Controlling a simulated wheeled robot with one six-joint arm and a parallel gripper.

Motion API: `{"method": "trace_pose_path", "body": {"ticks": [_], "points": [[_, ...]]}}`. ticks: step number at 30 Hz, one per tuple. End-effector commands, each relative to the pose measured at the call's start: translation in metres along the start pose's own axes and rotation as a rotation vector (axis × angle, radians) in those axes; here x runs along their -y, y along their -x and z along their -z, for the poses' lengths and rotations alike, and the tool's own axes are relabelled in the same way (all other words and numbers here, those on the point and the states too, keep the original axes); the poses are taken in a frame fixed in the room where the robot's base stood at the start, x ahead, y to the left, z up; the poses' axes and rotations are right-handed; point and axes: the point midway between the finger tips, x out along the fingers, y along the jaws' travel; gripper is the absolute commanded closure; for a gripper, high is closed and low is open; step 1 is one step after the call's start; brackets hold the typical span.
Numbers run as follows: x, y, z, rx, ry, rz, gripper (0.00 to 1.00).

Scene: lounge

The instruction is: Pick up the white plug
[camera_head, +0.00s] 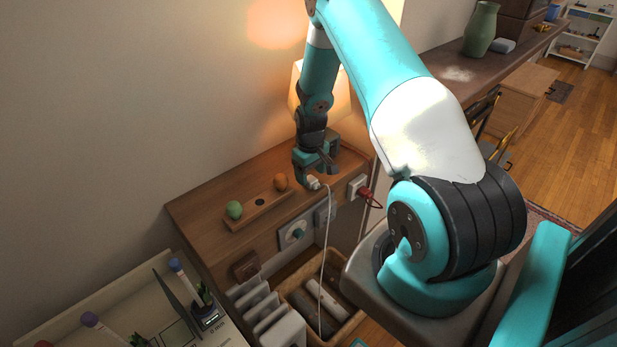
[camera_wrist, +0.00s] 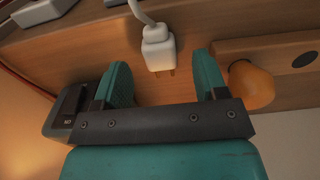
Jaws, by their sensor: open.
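The white plug (camera_wrist: 158,50) lies on the wooden cabinet top between my gripper's two teal fingers in the wrist view, with its brass prongs pointing toward the gripper's palm. Its white cord leaves the far end. My gripper (camera_wrist: 165,82) is open and the fingers stand apart from the plug on both sides. In the head view my gripper (camera_head: 316,178) is low over the cabinet top, and the plug (camera_head: 313,184) shows small beside the fingertips, its cord hanging over the front edge.
A wooden board with a green ball (camera_head: 234,210) and an orange ball (camera_head: 281,183) lies left of my gripper. A red plug (camera_head: 365,193) sits at a white socket on the right. A lamp (camera_head: 338,100) stands behind. An open wooden box (camera_head: 290,283) is below.

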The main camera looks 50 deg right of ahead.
Motion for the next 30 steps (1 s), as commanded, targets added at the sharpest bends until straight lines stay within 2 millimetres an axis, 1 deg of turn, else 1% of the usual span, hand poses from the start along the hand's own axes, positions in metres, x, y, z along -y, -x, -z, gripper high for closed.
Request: {"method": "trace_pose_path", "body": {"ticks": [3, 6, 13, 14, 15, 17, 18, 20, 30], "points": [[0.001, -0.015, 0.0, 0.002, 0.0, 0.001, 0.34], [0.0, -0.022, 0.001, 0.0, 0.0, 0.0, 0.34], [0.0, -0.024, 0.001, -0.001, 0.0, -0.001, 0.34], [0.0, -0.024, 0.001, -0.001, 0.0, -0.001, 0.41], [0.0, -0.024, 0.001, -0.001, 0.0, -0.001, 0.5], [0.0, -0.024, 0.001, -0.001, 0.0, 0.0, 0.64], [0.0, -0.024, 0.001, -0.001, 0.0, 0.0, 0.73], [0.0, -0.024, 0.001, -0.001, 0.0, 0.0, 0.87], [0.0, -0.022, 0.001, -0.002, 0.0, -0.001, 0.88]]}}
